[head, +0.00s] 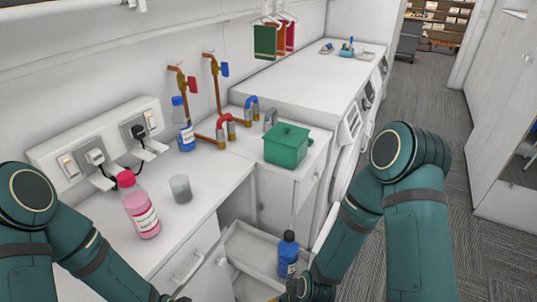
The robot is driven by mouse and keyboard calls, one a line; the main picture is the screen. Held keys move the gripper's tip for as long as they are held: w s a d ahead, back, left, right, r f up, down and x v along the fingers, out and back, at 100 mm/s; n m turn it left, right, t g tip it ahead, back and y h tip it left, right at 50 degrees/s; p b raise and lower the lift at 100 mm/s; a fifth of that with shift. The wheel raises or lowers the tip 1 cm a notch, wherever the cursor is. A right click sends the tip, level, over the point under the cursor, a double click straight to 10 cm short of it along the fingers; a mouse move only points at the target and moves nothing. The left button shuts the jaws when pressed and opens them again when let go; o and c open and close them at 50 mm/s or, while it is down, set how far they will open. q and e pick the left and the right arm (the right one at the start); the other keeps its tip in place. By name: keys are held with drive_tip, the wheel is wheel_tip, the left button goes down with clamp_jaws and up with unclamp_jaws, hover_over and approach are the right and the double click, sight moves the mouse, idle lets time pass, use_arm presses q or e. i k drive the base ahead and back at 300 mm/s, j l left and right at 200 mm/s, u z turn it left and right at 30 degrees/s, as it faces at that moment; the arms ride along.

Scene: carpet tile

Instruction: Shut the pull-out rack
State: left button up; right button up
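The pull-out rack (247,238) is a white, shallow tray at the bottom middle of the head view. It stands out from the counter units, so it is open. A dark blue bottle (287,258) with a white label stands in it. My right gripper (283,297) is at the bottom edge, low in front of the rack and bottle. It is mostly cut off, and whether it touches the rack cannot be seen. My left gripper (176,299) barely shows at the bottom edge, left of the rack. The finger state of both is hidden.
The counter (205,200) holds a pink bottle (141,209), a grey cup (180,189) and a blue bottle (182,125). A green box (287,144) sits on the unit behind the rack. Washing machines stand beyond. Carpeted floor (425,100) is clear at right.

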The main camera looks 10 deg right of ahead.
sight(253, 251)
drive_tip(key=l+z, duration=0.15)
drive_tip(key=z, duration=0.7)
drive_tip(key=i+j, duration=0.35)
drive_tip(key=k+j+u, duration=0.05)
drive_tip(key=j, duration=0.05)
